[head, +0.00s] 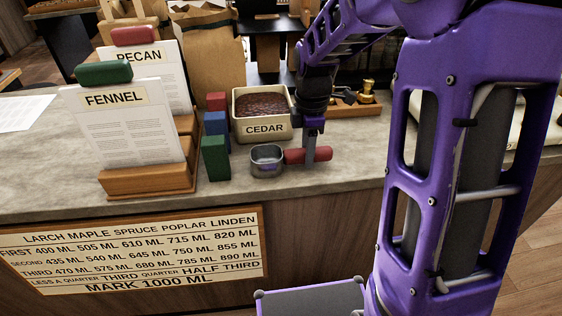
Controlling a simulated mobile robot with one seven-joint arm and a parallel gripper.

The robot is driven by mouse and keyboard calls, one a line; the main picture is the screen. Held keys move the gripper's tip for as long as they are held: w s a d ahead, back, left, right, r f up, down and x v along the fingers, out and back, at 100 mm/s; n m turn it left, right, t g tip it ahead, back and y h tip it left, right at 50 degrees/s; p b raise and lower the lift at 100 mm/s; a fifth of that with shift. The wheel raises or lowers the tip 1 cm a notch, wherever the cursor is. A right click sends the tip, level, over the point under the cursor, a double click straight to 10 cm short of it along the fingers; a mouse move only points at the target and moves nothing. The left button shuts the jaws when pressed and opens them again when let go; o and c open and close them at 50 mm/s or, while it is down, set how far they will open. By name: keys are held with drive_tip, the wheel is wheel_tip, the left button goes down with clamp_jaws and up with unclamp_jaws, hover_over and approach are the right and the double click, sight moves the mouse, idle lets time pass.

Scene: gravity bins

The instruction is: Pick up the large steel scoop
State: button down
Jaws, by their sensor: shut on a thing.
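The large steel scoop (267,161) is a round grey metal cup with a red cylindrical handle on its right. It is near the front edge of the counter, in front of the CEDAR bin. My gripper (309,153) points down from above and is shut on the red handle. One grey finger shows in front of the handle; the other is hidden behind it. The cup looks level and empty. I cannot tell whether it touches the counter or hangs just above it.
The CEDAR bin (262,117), full of dark brown stuff, stands close behind. Green (215,160), blue (216,126) and red (217,101) blocks stand left of the scoop. A wooden card holder (150,181) is further left. A brass balance (366,93) sits behind, right.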

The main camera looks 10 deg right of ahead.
drive_tip(key=shift+r, duration=0.1)
idle(0.8)
wheel_tip(320, 180, up, 10)
drive_tip(key=shift+f+p, duration=0.1)
drive_tip(key=shift+p, duration=0.85)
drive_tip(key=c, duration=1.1)
unclamp_jaws()
clamp_jaws()
